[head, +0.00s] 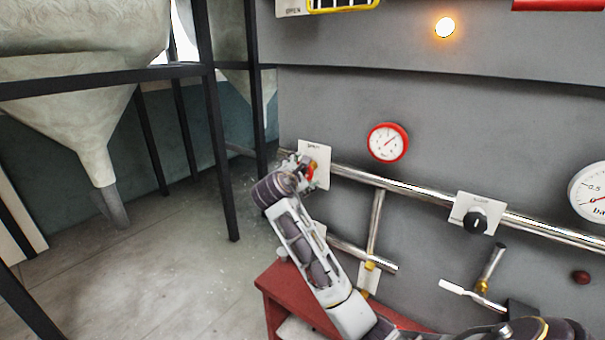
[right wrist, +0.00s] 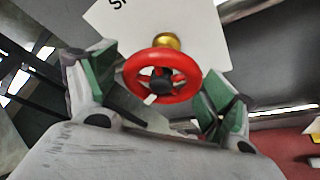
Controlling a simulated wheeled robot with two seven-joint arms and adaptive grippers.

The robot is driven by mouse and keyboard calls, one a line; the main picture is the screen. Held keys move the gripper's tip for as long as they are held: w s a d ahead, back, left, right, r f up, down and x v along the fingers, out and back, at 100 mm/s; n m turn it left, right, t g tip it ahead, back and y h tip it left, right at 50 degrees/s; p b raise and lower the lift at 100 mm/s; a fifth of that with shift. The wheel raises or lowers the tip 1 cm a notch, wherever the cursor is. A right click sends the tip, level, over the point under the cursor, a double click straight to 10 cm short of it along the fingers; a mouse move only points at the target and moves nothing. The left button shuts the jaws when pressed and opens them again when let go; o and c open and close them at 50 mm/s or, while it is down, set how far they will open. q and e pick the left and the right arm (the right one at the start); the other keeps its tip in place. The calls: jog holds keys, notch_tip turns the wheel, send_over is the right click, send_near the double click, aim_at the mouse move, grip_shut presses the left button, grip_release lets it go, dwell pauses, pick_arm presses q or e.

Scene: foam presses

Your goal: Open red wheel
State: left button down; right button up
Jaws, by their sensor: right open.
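The red wheel (right wrist: 162,76) is a small round handwheel on a brass stem in front of a white plate (right wrist: 198,30). In the right wrist view it sits between the two green-padded fingers of my right gripper (right wrist: 158,100), which is open around it, with gaps on both sides. In the head view the wheel (head: 311,170) is a small red patch, partly hidden by my right gripper (head: 306,174), in front of the white plate on the pipe. My left gripper is not in view.
A red-rimmed gauge (head: 387,142) hangs above the steel pipe (head: 425,192). A black knob (head: 475,222) on a white plate sits to the right. A red table-like block (head: 283,288) stands below my arm. A black frame (head: 222,160) stands left.

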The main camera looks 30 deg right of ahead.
jog(key=shift+s+a, duration=0.1)
jog(key=shift+s, duration=0.05)
jog(key=v, duration=1.1)
jog(key=shift+s+a, duration=0.2)
jog(key=shift+a, duration=0.1)
dwell(0.4)
